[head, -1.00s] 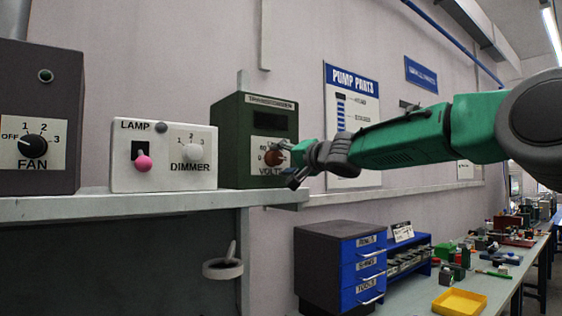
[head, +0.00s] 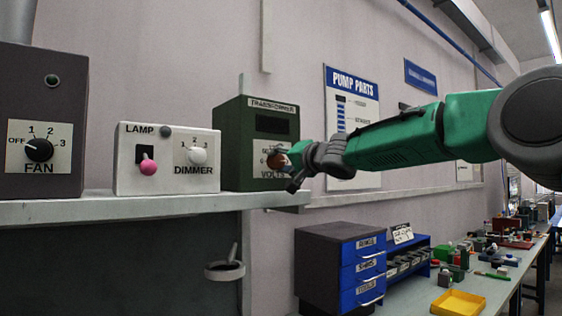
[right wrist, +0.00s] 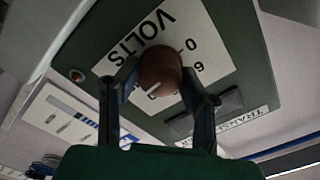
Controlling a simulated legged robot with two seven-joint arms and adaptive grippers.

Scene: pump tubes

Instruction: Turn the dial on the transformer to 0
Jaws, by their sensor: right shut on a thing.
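The transformer (head: 231,150) is a dark green box on the shelf in the head view, labelled TRANSFORMER, with VOLTS on its white plate. Its round reddish-brown dial (head: 275,160) is partly hidden by my right gripper (head: 287,160). In the right wrist view, the dial (right wrist: 160,68) sits between the two fingers of my right gripper (right wrist: 160,82), which are shut on it. A short white mark shows on the dial, toward the lower left there. A printed 0 and a 6 show to the dial's right. My left gripper is not in view.
A white lamp and dimmer box (head: 125,170) and a dark fan box (head: 68,90) stand left of the transformer on the shelf (head: 120,208). Below right are a blue drawer unit (head: 347,270) and a bench with a yellow tray (head: 458,303).

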